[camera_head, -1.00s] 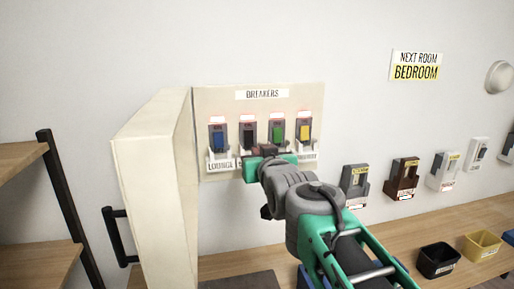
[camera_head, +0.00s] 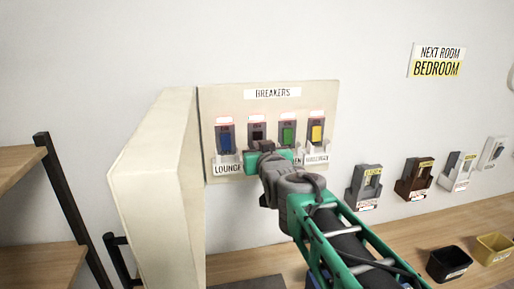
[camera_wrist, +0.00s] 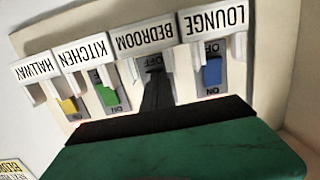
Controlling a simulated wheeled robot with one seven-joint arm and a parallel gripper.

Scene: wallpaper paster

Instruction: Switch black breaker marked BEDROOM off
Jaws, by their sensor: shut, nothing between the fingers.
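The black breaker marked BEDROOM (camera_head: 257,134) is second from left on the breaker panel (camera_head: 325,95); its label is hidden behind my gripper in the head view. In the wrist view, which looks upside down, the BEDROOM label (camera_wrist: 146,37) is readable, with OFF beside it and a dark narrow shape in front of the slot. I cannot tell there how much is lever and how much is finger. My gripper (camera_head: 264,148) is shut and empty, just below the black lever. Whether it touches the lever is unclear.
A blue LOUNGE breaker (camera_head: 226,141) is at left, green (camera_head: 288,135) and yellow (camera_head: 317,132) breakers at right. The open cabinet door (camera_head: 150,170) stands left of the panel. Wall devices (camera_head: 366,184) and bins (camera_head: 450,263) are further right, above and on the wooden counter.

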